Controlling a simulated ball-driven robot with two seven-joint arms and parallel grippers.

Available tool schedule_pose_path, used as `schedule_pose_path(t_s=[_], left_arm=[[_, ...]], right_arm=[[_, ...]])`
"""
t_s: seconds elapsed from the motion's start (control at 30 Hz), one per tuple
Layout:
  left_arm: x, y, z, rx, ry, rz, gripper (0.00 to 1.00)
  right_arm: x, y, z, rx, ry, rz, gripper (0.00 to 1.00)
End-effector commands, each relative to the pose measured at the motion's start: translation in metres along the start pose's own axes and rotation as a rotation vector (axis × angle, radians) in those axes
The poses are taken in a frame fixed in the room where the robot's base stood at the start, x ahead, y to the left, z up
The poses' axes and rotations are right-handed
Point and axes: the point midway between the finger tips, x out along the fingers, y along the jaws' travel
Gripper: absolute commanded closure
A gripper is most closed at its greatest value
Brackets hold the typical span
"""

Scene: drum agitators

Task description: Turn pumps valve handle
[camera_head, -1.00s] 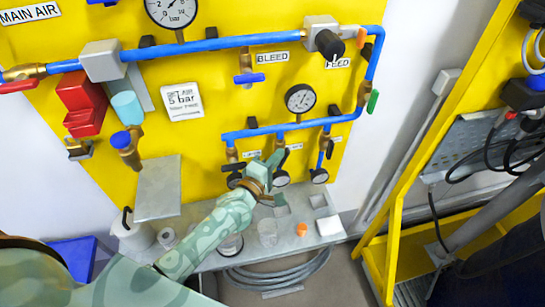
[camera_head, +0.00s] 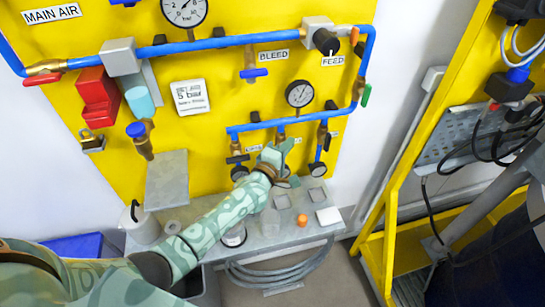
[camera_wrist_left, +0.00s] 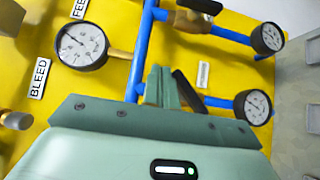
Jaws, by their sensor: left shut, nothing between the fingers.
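Several small branches hang from the blue manifold pipe (camera_head: 262,125) low on the yellow panel, with brass valves and small gauges. The left branch valve (camera_head: 236,148) has a black handle across it. The right branch valve (camera_head: 322,141) stands clear of my arm. My left gripper (camera_head: 278,153) is shut and empty in front of the middle branch, hiding most of its valve. In the left wrist view, the shut fingers (camera_wrist_left: 162,86) point at the blue pipe. A black handle (camera_wrist_left: 188,91) lies just right of them, partly hidden; I cannot tell whether they touch. My right gripper is out of view.
A grey shelf (camera_head: 258,243) below holds small blocks and an orange piece (camera_head: 302,220). The feed gauge (camera_head: 299,94) and the blue bleed handle (camera_head: 254,73) are above. A yellow frame (camera_head: 400,180) stands at the right. A coiled hose (camera_head: 280,272) lies below the shelf.

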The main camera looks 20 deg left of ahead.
Motion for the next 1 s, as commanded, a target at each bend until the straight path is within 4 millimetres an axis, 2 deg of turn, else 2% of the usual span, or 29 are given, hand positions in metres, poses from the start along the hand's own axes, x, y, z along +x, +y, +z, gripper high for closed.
schedule_pose_path(t_s=[0.27,1.0], left_arm=[[-0.0003,-0.0001,-0.0002,0.001,0.000,0.000,1.00],[-0.0004,0.0000,-0.0001,0.001,0.000,0.000,1.00]], right_arm=[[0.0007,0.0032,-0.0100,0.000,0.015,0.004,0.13],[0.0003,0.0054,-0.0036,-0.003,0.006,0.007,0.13]])
